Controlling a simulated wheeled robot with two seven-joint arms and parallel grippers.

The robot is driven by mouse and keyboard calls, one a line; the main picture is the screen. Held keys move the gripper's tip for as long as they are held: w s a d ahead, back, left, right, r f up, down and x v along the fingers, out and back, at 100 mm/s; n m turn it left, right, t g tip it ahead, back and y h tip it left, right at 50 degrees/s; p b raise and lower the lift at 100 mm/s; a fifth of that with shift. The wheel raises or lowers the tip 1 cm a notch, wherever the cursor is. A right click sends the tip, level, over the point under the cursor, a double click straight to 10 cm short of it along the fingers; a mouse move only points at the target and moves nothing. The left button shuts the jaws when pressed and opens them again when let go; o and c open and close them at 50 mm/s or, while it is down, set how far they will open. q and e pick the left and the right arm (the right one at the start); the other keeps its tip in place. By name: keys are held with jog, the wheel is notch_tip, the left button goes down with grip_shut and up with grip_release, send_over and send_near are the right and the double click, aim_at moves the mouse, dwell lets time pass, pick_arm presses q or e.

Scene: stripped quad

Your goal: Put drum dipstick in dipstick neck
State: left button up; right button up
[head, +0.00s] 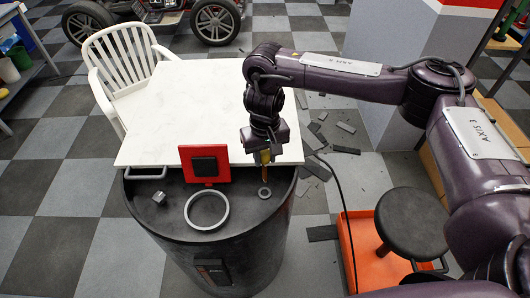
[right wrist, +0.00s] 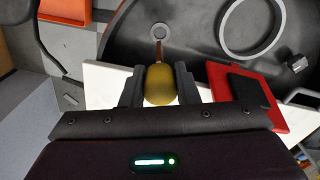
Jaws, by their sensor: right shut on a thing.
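My right gripper (head: 265,152) is shut on the drum dipstick's yellow handle (right wrist: 160,85); its two dark fingers (right wrist: 159,87) stand either side of it. The dipstick's thin orange-brown rod (head: 266,173) points down towards the drum top. The dipstick neck (head: 264,193) is a small grey ring at the right of the drum top, below the rod. In the right wrist view the rod's far end overlaps the near edge of the neck (right wrist: 161,31); whether they touch cannot be told. My left gripper is not in view.
The black drum (head: 230,255) also bears a large grey ring (head: 188,209), a small metal block (head: 159,197) and a red plate with a black square (head: 203,165). A white tabletop (head: 190,110) adjoins behind. A black stool (head: 412,222) stands at right.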

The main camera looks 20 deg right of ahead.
aim_at(265, 181)
notch_tip(265, 181, down, 2)
jog(key=shift+f+b, duration=0.1)
jog(key=shift+b, duration=0.3)
jog(key=shift+f+b, duration=0.75)
jog(key=shift+f, duration=1)
jog(key=shift+p, duration=0.45)
jog(key=shift+p, duration=0.4)
jog(key=shift+p, duration=0.45)
jog(key=shift+f+b, duration=2.1)
jog(key=shift+f, duration=2.7)
